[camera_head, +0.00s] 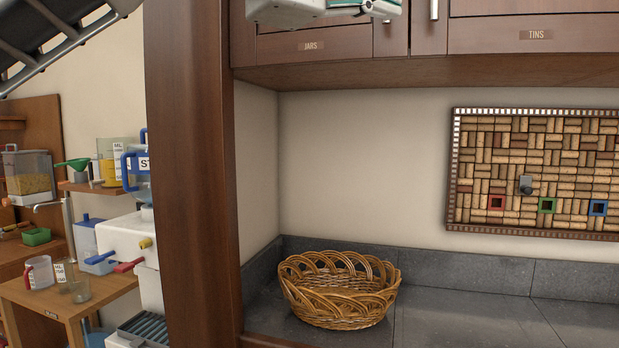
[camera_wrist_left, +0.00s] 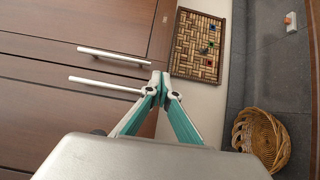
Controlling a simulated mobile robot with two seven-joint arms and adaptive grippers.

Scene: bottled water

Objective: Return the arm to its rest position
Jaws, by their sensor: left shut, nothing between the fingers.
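My left gripper (camera_head: 376,8) shows at the top edge of the head view, in front of the cabinet fronts. Its white body and teal fingers are partly cut off by the frame. In the left wrist view the gripper (camera_wrist_left: 160,82) has its fingertips together, with nothing between them. There the fingertips appear over the cabinet fronts (camera_wrist_left: 60,98), close to the end of a bar handle in the picture; I cannot tell whether they touch. My right gripper is in neither view.
A wicker basket (camera_head: 338,290) stands on the grey counter (camera_head: 470,318). A cork board (camera_head: 540,172) hangs on the back wall. Overhead cabinets (camera_head: 345,46) span the top. A thick wooden post (camera_head: 190,170) separates a side area with a small table (camera_head: 70,308). The counter right of the basket is clear.

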